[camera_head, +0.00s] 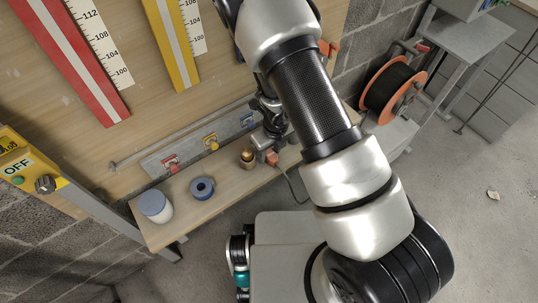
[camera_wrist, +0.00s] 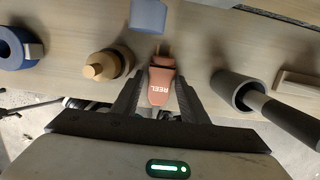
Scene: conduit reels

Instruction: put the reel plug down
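The reel plug (camera_wrist: 160,84) is orange and marked REEL. It lies between the two fingers of my gripper (camera_wrist: 160,78) in the wrist view, and the fingers appear to touch its sides. In the head view the plug (camera_head: 271,158) shows at the end of my gripper (camera_head: 268,146), over the wooden shelf (camera_head: 228,192). A dark cable (camera_head: 291,186) hangs below it past the shelf's front edge. I cannot tell whether the plug touches the shelf. The orange cable reel (camera_head: 393,92) stands to the right on a grey stand.
A panel (camera_head: 190,150) with coloured fittings stands behind. Shelf between roll and brass piece is clear.

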